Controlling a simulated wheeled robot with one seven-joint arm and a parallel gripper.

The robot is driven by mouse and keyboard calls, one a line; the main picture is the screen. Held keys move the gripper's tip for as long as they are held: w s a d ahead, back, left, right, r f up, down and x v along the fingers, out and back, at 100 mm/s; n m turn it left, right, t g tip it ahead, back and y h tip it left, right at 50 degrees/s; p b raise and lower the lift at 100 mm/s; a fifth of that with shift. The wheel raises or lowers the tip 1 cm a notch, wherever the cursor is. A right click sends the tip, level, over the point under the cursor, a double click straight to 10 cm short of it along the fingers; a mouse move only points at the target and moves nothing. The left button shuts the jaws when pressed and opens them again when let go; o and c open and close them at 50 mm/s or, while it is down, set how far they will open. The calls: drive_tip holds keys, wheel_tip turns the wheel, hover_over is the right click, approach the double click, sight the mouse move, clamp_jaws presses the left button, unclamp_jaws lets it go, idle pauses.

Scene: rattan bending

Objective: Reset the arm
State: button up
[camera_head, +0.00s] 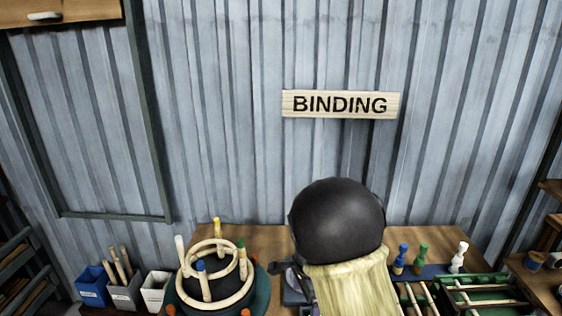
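I see no gripper that I can make out in the head view. A large black rounded shape (338,220) stands in the middle front, with a pale yellow fibrous part (352,288) below it. I cannot tell what this shape is. It hides part of the bench behind it. Small dark parts (290,278) show at its left side, too covered to identify.
A wooden bench (270,240) runs along the corrugated wall under a BINDING sign (341,105). A rattan ring form with colored pegs (215,275) stands left. Blue (92,288), grey and white bins stand further left. Colored bottles (421,259) and a green tray (485,280) are right.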

drive_tip(key=s+d+r+n+t, duration=0.1)
drive_tip(key=s+d+r+n, duration=0.1)
drive_tip(key=s+d+n, duration=0.2)
drive_tip(key=s+d+r+n+t, duration=0.1)
drive_tip(key=s+d+r+n, duration=0.2)
drive_tip(key=s+n, duration=0.7)
drive_tip(key=shift+s+d+r, duration=0.2)
drive_tip(key=shift+s+d, duration=0.45)
drive_tip(key=shift+d, duration=0.3)
